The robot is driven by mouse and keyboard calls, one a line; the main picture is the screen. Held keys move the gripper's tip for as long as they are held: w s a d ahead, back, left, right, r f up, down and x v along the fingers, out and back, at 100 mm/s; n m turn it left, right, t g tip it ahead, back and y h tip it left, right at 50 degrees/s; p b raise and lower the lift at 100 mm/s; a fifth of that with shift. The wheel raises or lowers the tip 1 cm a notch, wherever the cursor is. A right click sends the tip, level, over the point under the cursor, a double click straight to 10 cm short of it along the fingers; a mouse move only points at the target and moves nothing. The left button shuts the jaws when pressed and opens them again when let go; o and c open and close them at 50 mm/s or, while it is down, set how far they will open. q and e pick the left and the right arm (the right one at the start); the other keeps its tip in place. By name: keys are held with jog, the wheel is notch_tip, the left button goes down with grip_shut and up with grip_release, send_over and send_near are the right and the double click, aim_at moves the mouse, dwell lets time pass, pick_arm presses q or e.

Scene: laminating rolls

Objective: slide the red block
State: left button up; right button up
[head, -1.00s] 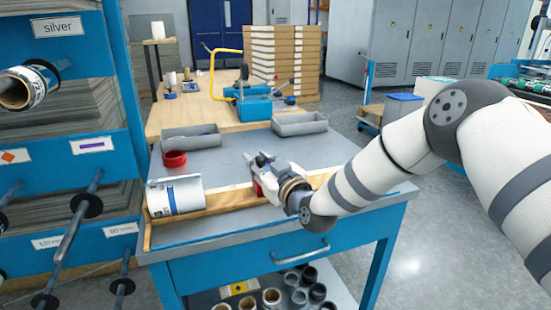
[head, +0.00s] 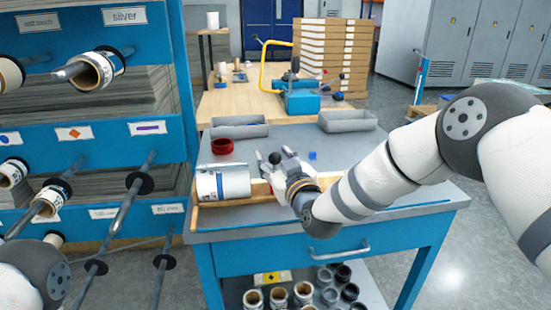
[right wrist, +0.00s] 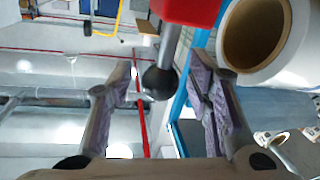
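The red block (right wrist: 190,10) shows at the top edge of the right wrist view, partly cut off. A metal rod ends in a black ball knob (right wrist: 160,82) below it. In the head view the knob (head: 275,158) shows, but I cannot make out the block behind my gripper. My right gripper (head: 276,163) is open over the wooden trough (head: 257,190); in the wrist view its fingers (right wrist: 162,72) stand on either side of the knob with gaps visible. A white roll (head: 223,183) lies left of the gripper. My left gripper is out of view.
A red ring (head: 222,146), two grey trays (head: 240,127) (head: 347,121) and a small blue cube (head: 312,155) are on the table. A blue rack (head: 100,135) with rods and rolls stands at left. The grey tabletop right of my gripper has free room.

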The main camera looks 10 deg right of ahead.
jog(key=v, duration=1.2)
